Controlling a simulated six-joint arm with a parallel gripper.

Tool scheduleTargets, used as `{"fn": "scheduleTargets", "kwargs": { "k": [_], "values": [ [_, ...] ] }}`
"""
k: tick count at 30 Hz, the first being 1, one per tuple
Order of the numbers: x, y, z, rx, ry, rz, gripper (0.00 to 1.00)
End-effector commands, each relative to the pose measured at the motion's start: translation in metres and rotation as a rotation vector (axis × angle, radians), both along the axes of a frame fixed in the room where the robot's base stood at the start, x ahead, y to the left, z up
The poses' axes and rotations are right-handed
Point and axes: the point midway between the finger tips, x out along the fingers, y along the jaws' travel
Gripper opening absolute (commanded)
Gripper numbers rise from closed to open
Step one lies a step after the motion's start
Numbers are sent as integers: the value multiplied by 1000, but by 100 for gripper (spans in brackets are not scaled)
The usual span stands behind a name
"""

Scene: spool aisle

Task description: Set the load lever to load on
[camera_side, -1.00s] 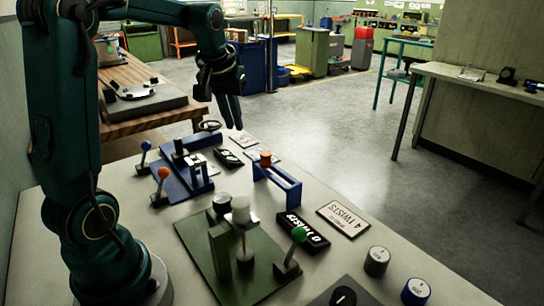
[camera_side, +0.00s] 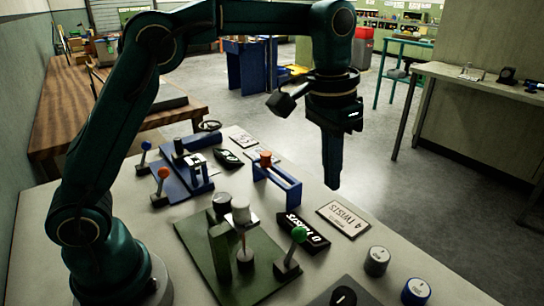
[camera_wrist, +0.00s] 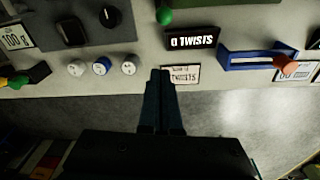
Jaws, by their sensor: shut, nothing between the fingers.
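Several levers are in view and no label I can read says which is the load lever. In the side view a green-ball lever (camera_side: 299,234) stands by the green plate (camera_side: 203,262), and an orange-ball lever (camera_side: 163,172) and a blue-ball lever (camera_side: 146,145) stand by the blue base. In the wrist view the green ball (camera_wrist: 165,16) is at the top, and another green-tipped lever (camera_wrist: 18,82) is at the left edge. My gripper (camera_side: 332,186) is shut and empty, pointing down above the bench's right edge. In the wrist view its fingertips (camera_wrist: 160,73) appear beside the twists card (camera_wrist: 181,75).
A "0 TWISTS" display (camera_wrist: 192,40) and a blue slotted frame (camera_wrist: 238,62) with an orange knob (camera_wrist: 287,63) are nearby. Open floor (camera_side: 400,200) lies beyond the bench.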

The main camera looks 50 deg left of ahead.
Motion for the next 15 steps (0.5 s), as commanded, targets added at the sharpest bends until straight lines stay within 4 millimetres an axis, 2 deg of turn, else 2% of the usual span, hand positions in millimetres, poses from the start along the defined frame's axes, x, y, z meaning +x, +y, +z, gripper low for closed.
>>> {"fn": "scheduleTargets", "kwargs": {
  "k": [10,15],
  "values": [
    [0,0,-2,0,0,2,0],
    [1,-1,-19,1,4,2,0]
  ]
}}
